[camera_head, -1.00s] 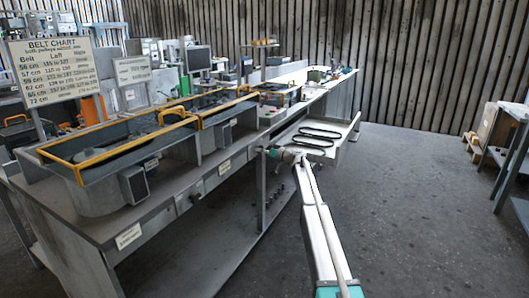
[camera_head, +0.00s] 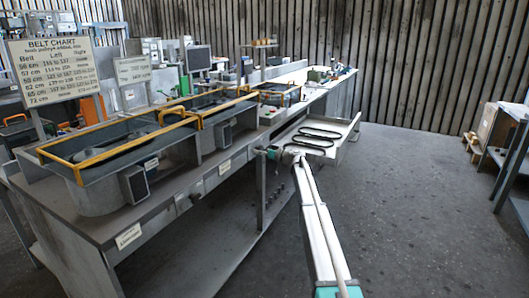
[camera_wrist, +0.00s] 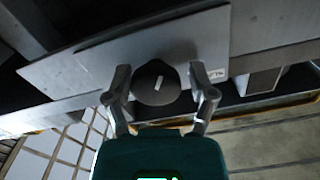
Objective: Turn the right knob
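A round dark knob (camera_wrist: 153,92) with a white pointer mark sits on a light grey panel (camera_wrist: 85,72) in the wrist view. My gripper (camera_wrist: 160,70) is open, with one finger on the left and one on the right of the knob. Small gaps seem to show between fingers and knob; whether either one touches cannot be told. In the head view my gripper (camera_head: 273,153) is at the front edge of the long bench (camera_head: 160,208), where it is too small to show the knob. Which knob this is cannot be read from the partly covered white label (camera_wrist: 214,73).
A tray with black belts (camera_head: 325,148) sticks out from the bench just right of my gripper. Yellow-framed housings (camera_head: 95,180) stand on the bench, with a belt chart sign (camera_head: 52,72) behind. Open floor (camera_head: 420,210) lies to the right; a blue-grey table (camera_head: 505,160) stands far right.

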